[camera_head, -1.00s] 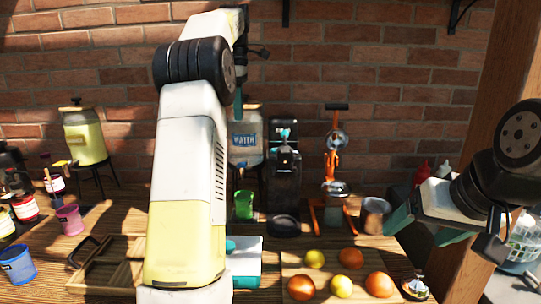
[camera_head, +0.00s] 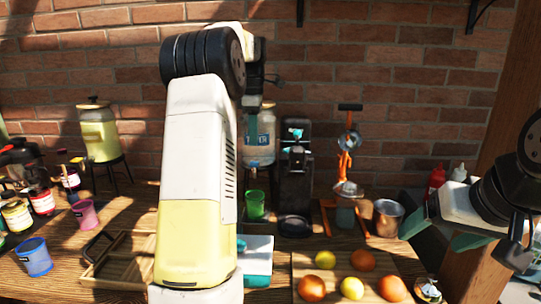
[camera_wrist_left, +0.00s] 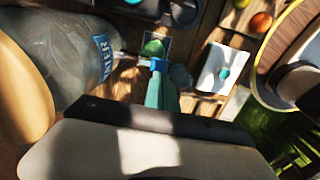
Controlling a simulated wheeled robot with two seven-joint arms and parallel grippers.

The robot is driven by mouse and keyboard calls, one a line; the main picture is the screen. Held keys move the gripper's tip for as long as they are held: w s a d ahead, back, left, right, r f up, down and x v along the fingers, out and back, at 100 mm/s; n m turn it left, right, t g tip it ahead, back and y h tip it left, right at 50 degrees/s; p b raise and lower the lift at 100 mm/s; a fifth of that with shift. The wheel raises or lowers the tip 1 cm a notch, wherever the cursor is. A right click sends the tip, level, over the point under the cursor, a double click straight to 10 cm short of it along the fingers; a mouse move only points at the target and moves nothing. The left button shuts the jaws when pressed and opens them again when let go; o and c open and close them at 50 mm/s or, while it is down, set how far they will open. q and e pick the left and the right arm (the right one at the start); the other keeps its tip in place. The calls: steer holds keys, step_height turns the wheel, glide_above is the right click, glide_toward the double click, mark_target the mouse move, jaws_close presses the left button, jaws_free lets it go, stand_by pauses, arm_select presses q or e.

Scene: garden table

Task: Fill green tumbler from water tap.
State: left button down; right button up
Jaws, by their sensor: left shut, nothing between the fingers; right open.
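The green tumbler (camera_head: 255,204) stands upright under the glass water dispenser (camera_head: 264,148), which is partly hidden behind my left arm. In the left wrist view the dispenser (camera_wrist_left: 65,60) fills the left side. Its tap (camera_wrist_left: 152,62), with a blue part, lies by my left fingertips, with the green tumbler (camera_wrist_left: 153,47) just beyond. My left gripper (camera_head: 252,138) is shut and empty in front of the dispenser. Whether its fingers (camera_wrist_left: 160,85) touch the tap cannot be told. The water level in the tumbler cannot be seen. My right gripper (camera_head: 440,238) is open and empty at the right.
A black coffee machine (camera_head: 296,180) stands right of the tumbler, then an orange juicer (camera_head: 345,165) and a metal cup (camera_head: 387,217) close to my right gripper. Fruit lies on a board (camera_head: 310,262) in front. A wooden tray (camera_head: 118,258) and blue cup (camera_head: 34,257) are at left.

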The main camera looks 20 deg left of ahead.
mark_target(254, 164)
arm_select(q)
step_height(254, 164, down, 6)
steer(key=shift+f, duration=0.1)
stand_by(0.5)
